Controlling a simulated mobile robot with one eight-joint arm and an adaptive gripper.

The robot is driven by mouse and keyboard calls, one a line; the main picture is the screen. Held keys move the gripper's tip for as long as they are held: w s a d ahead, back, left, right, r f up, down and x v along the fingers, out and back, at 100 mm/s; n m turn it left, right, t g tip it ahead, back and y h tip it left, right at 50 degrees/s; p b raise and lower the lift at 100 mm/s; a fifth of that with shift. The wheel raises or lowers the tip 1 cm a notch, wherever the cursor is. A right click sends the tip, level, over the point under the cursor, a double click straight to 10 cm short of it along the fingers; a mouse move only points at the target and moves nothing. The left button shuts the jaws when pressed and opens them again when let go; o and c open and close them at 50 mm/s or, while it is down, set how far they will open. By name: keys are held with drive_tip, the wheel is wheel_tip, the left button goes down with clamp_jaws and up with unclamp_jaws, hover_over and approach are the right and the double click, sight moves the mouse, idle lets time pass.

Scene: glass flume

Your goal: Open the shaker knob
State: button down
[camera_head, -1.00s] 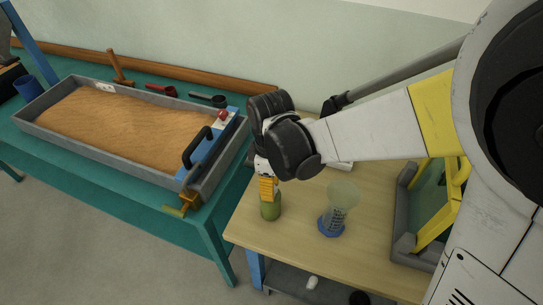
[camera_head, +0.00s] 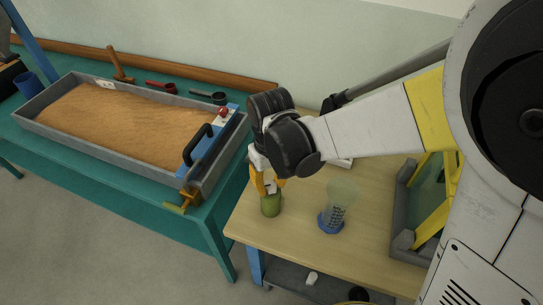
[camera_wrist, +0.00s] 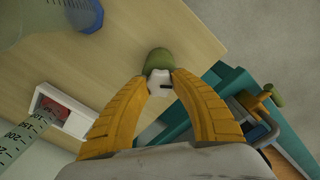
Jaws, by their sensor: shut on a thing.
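The shaker (camera_head: 271,206) is a small green container standing on the wooden table, near its left edge. Its pale knob (camera_wrist: 160,83) shows on top, between my fingertips in the wrist view. The green body (camera_wrist: 158,60) shows just beyond it. My gripper (camera_head: 270,187) is above the shaker, with its yellow fingers shut on the knob from two sides. In the wrist view the fingertips (camera_wrist: 161,77) meet the knob's sides. The fingers hide part of the knob in the head view.
A clear graduated vessel with a blue base (camera_head: 331,223) stands right of the shaker. A grey-rimmed yellow frame (camera_head: 431,225) is farther right. The sand-filled trough (camera_head: 110,168) lies on the teal table at left. The table front between shaker and vessel is clear.

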sight(270, 185)
drive_tip(key=m, duration=0.3)
drive_tip(key=shift+m, duration=2.3)
drive_tip(key=c, duration=1)
unclamp_jaws()
drive_tip(key=shift+c, duration=0.2)
drive_tip(key=shift+r, duration=0.1)
wheel_tip(270, 185, up, 12)
